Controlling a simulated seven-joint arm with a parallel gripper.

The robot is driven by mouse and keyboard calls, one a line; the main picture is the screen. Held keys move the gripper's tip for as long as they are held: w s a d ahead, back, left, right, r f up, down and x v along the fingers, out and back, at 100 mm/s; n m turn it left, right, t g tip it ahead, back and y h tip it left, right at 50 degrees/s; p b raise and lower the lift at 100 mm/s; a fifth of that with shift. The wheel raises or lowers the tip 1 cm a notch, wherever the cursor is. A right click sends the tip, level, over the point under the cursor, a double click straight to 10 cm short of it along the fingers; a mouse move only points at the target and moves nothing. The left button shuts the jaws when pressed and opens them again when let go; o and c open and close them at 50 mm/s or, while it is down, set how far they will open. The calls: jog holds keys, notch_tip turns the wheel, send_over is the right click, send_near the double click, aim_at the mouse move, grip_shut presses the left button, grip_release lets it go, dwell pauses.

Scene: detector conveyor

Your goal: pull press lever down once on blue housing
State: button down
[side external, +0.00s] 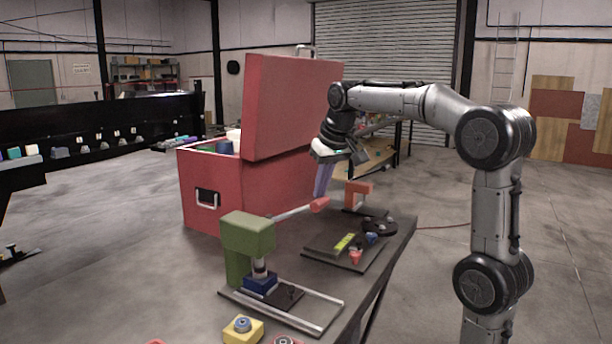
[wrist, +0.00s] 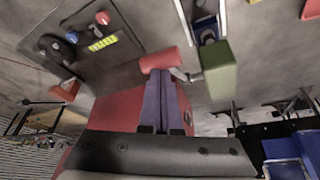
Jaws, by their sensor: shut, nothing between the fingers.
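The green press (side external: 247,236) stands at the table's near left, and its head also shows in the wrist view (wrist: 219,70). Its lever runs out to the right and slightly up, ending in a red handle (side external: 319,205). The handle also shows in the wrist view (wrist: 157,61). The blue housing (side external: 260,284) sits under the press ram on the slide rails, partly visible in the wrist view (wrist: 207,27). My gripper (side external: 320,194) is shut and empty, its purple fingers pointing down with the tips at the top of the red handle. I cannot tell whether they touch it.
A large red case (side external: 208,194) with its lid raised stands behind the lever. A dark panel (side external: 322,246) with a yellow-green strip and knobs lies to the right. An orange-red bracket (side external: 358,189) stands behind it. A yellow block (side external: 243,329) sits at the front.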

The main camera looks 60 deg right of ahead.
jog(key=shift+f, duration=0.15)
jog(key=shift+s+f, duration=0.45)
jog(key=shift+f, duration=0.5)
